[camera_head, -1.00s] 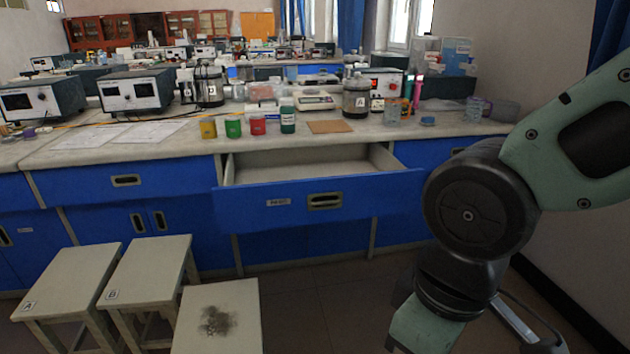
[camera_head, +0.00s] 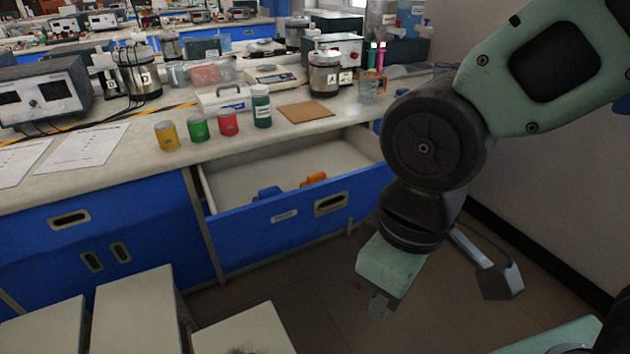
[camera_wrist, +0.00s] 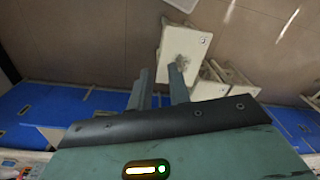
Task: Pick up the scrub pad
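I cannot make out a thing that is surely the scrub pad. A blue item (camera_head: 268,192) and an orange item (camera_head: 313,180) lie in the open drawer (camera_head: 238,178), partly hidden by its front. Either item is too small and covered to name. My gripper (camera_head: 379,306) hangs low in front of the bench, right of the drawer and clear of it. In the wrist view its two fingers (camera_wrist: 158,76) stand apart with nothing between them.
The benchtop holds yellow (camera_head: 167,136), green (camera_head: 199,128) and red (camera_head: 228,122) jars, a dark green bottle (camera_head: 261,106) and a brown board (camera_head: 306,112). Stools (camera_head: 135,318) stand at the lower left. Floor is clear between them and my arm. A wall (camera_head: 545,190) is at right.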

